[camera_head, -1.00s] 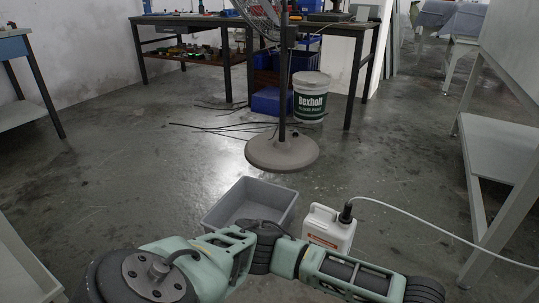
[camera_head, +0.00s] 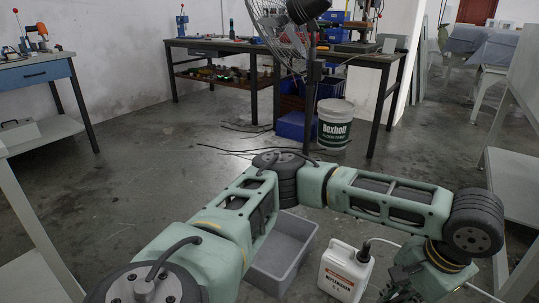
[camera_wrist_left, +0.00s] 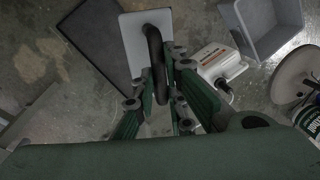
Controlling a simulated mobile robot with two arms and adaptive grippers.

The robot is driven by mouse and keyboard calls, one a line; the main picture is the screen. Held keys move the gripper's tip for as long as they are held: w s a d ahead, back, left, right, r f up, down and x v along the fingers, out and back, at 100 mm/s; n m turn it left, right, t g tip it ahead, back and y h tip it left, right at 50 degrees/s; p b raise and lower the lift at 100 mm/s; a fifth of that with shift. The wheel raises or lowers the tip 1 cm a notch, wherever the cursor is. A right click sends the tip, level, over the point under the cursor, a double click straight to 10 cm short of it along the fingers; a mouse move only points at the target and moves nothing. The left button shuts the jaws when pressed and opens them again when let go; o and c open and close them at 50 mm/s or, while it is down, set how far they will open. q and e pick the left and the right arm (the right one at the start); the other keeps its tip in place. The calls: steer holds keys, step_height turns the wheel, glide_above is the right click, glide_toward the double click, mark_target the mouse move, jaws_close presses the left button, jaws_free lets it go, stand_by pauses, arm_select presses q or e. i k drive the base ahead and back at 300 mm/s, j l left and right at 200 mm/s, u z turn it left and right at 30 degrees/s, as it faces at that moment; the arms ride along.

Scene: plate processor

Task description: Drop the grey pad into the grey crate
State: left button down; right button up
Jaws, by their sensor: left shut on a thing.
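The grey pad (camera_wrist_left: 133,42) is a light flat rectangle with a dark curved handle, seen in the left wrist view. My left gripper (camera_wrist_left: 160,78) is shut on it at the handle, and the pad hangs beyond the fingertips. The grey crate (camera_head: 288,262) stands on the floor, partly hidden behind my left arm in the head view. It also shows at the top right of the left wrist view (camera_wrist_left: 277,43), apart from the pad. In the head view the gripper is at the lower right, and the pad cannot be made out there. My right gripper is not in view.
A white jug (camera_head: 343,272) with a hose stands just right of the crate. A pedestal fan (camera_head: 312,100) and a white-and-green bucket (camera_head: 335,125) stand behind. A dark flat panel (camera_wrist_left: 100,40) lies beside the pad in the wrist view. Open floor lies at left.

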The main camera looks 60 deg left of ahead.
mark_target(267, 258)
steer(key=u, duration=1.85)
